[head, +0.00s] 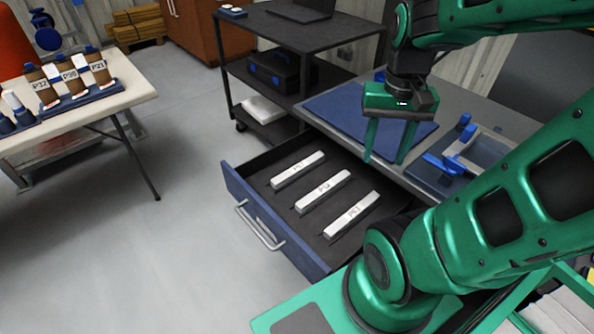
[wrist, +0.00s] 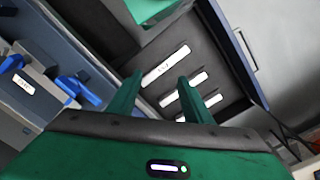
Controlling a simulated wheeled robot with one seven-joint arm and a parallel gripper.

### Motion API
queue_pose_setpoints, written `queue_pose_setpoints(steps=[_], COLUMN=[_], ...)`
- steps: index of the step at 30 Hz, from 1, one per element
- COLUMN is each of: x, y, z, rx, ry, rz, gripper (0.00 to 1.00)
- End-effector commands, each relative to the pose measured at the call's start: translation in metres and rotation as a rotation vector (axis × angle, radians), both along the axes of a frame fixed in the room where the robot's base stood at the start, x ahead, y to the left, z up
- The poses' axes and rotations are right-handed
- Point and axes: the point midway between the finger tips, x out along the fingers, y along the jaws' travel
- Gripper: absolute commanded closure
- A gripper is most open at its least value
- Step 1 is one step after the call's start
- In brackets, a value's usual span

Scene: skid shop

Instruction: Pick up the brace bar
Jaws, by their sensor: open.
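Three pale bars with dark printed labels lie side by side in an open drawer (head: 262,180): a rear one (head: 298,170), a middle one (head: 323,192) and a front one (head: 352,216). The labels are too small to read surely, so I cannot tell which is the brace bar. My gripper (head: 384,161) is open and empty, pointing down by the worktop's edge, to the right of the bars and above them. In the wrist view, the bars (wrist: 167,64) show beyond my open fingers (wrist: 160,79).
A blue mat (head: 325,108) lies on the worktop behind my gripper. A tray with blue clamp-like parts (head: 441,163) is to the right. A dark shelf cart (head: 300,38) stands behind. A pale table (head: 125,92) with labelled items is left; clear floor lies between.

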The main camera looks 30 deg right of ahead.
Motion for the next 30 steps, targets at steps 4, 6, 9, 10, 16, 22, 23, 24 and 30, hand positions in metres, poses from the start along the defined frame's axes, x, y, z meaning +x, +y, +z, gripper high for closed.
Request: queue_pose_setpoints(steps=[4, 6, 9, 10, 16, 22, 23, 24, 30], x=[0.053, 0.079, 0.116, 0.128, 0.200, 0.265, 0.273, 0.283, 0.315], y=[-0.010, -0.013, -0.015, -0.015, -0.011, 0.001, 0.004, 0.007, 0.019], z=[-0.008, -0.014, -0.027, -0.032, -0.072, -0.125, -0.133, -0.143, -0.180], rx=[-0.026, -0.036, -0.045, -0.048, -0.048, -0.029, -0.025, -0.020, 0.002], ry=[0.011, 0.009, 0.007, 0.005, -0.004, -0.012, -0.011, -0.012, -0.013], rz=[-0.109, -0.163, -0.240, -0.262, -0.410, -0.559, -0.579, -0.606, -0.700], gripper=[0.55, 0.55, 0.55, 0.55, 0.55, 0.55, 0.55, 0.55, 0.55])
